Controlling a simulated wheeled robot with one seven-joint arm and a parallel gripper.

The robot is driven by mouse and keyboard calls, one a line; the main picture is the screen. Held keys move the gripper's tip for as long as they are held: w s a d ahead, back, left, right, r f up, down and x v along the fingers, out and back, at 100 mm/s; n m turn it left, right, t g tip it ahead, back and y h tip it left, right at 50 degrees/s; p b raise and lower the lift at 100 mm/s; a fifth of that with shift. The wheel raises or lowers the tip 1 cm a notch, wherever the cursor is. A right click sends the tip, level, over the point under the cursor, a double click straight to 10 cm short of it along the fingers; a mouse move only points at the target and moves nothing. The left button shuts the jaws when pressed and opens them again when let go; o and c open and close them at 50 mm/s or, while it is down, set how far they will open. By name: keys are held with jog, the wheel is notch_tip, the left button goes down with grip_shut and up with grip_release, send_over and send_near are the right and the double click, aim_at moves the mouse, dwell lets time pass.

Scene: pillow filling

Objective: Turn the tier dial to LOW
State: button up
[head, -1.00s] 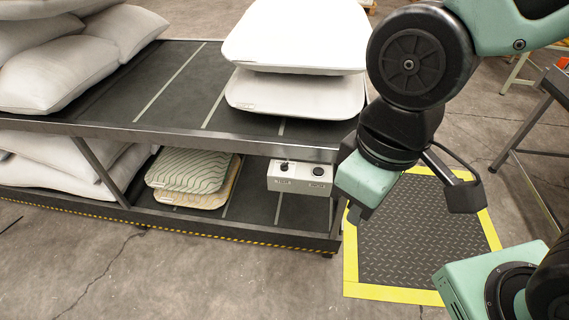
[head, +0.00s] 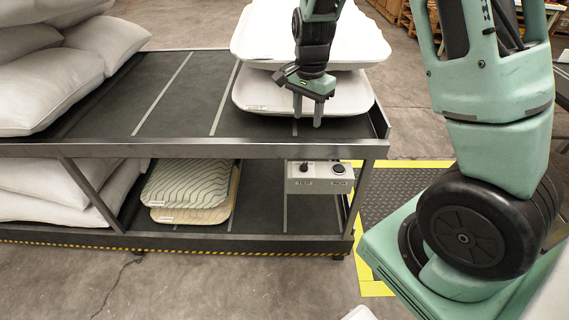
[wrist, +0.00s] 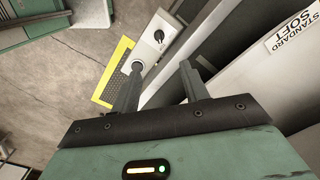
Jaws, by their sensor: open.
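A pale grey control box (head: 320,178) hangs under the front edge of the upper shelf, at its right end. It carries a dark knob on the left (head: 304,165) and a round dark knob on the right (head: 338,169). The labels beneath are too small to read surely, so I cannot tell the tier dial's setting. The box also shows in the wrist view (wrist: 163,38), with one knob visible beyond the fingertips. My gripper (head: 308,112) is open and empty, pointing down above the upper shelf's front right part, apart from the box. Its two fingers show in the wrist view (wrist: 161,70).
White pillows (head: 312,35) lie stacked on the upper shelf right behind my gripper. Patterned pillows (head: 190,184) lie on the lower shelf, left of the box. Larger white pillows (head: 50,80) fill the left side. The shelf's front rail (head: 180,151) runs above the box.

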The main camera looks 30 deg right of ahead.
aim_at(304, 164)
notch_tip(304, 164, down, 17)
jog(key=shift+s+r+b, duration=0.1)
jog(key=shift+r+b, duration=0.05)
jog(key=shift+b, duration=0.55)
grip_shut()
